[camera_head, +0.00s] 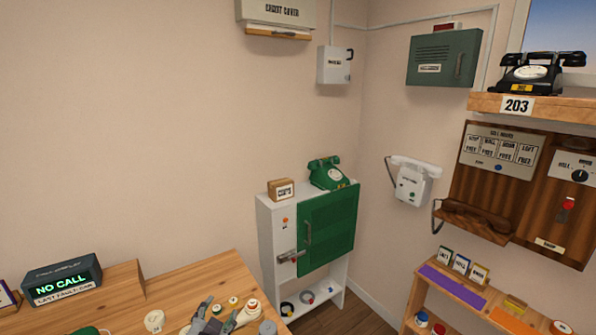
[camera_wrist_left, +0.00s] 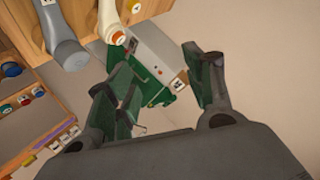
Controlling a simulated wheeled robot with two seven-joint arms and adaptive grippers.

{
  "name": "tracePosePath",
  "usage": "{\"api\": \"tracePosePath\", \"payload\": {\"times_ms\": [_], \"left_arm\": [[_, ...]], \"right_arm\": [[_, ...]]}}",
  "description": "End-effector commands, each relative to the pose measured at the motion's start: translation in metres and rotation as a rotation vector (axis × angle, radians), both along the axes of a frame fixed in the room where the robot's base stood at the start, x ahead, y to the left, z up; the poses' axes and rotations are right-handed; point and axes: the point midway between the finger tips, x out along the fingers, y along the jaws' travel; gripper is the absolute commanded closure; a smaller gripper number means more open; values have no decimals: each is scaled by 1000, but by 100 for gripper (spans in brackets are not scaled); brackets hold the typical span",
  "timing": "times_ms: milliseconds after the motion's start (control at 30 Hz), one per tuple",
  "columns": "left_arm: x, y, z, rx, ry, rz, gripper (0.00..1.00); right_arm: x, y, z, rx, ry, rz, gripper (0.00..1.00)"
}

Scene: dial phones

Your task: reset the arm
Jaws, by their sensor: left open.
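My left gripper (camera_head: 210,318) shows at the bottom edge of the head view, over the wooden table's front part. Its arm is mostly out of frame. In the left wrist view the same gripper (camera_wrist_left: 158,62) has its two dark fingers spread apart. Nothing is seen held between them. Behind the fingers, a white and green thing shows, partly hidden by them. My right gripper is in neither view.
The wooden table (camera_head: 190,283) bears a "NO CALL" display (camera_head: 62,281) and several small round items near my gripper. A white cabinet (camera_head: 267,235) with a green door (camera_head: 327,228) stands beyond, a green phone (camera_head: 328,173) on top. A low shelf (camera_head: 425,285) is at right.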

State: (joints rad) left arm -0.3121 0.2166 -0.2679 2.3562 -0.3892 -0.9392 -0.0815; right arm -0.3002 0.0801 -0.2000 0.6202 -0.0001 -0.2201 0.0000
Motion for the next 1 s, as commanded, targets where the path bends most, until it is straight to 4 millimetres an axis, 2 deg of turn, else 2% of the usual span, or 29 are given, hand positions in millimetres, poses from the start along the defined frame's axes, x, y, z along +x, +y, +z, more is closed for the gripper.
{"api": "tracePosePath", "payload": {"times_ms": [33, 200, 400, 600, 1000], "left_arm": [[-10, 4, -14, -28, 57, 22, 47], [-49, 16, -56, -122, 257, 93, 47], [-101, 21, -95, -217, 482, 161, 47], [-139, 22, -115, -274, 631, 201, 47], [-191, 19, -134, -337, 821, 243, 47]], "right_arm": [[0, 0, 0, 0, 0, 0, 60], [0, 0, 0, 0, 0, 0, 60], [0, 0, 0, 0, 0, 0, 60], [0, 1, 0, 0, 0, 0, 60], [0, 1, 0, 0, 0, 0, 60]]}}
